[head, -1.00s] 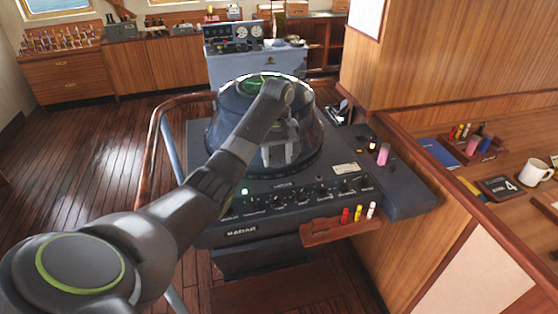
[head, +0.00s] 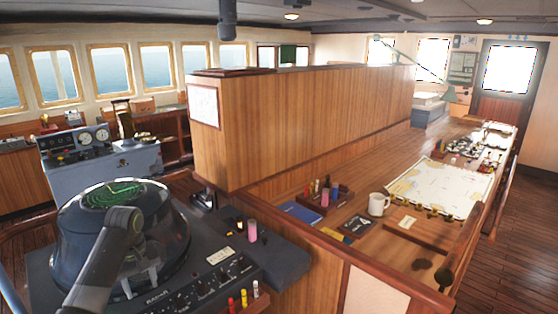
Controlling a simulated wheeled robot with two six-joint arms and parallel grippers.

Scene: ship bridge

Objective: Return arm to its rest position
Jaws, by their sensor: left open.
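My left arm comes in from the lower left and crosses in front of the dark, domed radar console (head: 65,222) with its green screen (head: 112,194). My left gripper (head: 143,282) is open at the end of this arm, low in front of the dome. Its fingers show small and grey against the dark housing, and nothing shows between them. Whether it touches the console cannot be told. My right gripper is not in view.
Marker pens (head: 243,298) stand at the console's front edge. A pink cylinder (head: 252,230) stands on its right side. To the right, a wooden chart counter holds a white mug (head: 378,204), a blue book (head: 301,213) and a chart (head: 440,187). A wooden partition (head: 300,120) rises behind.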

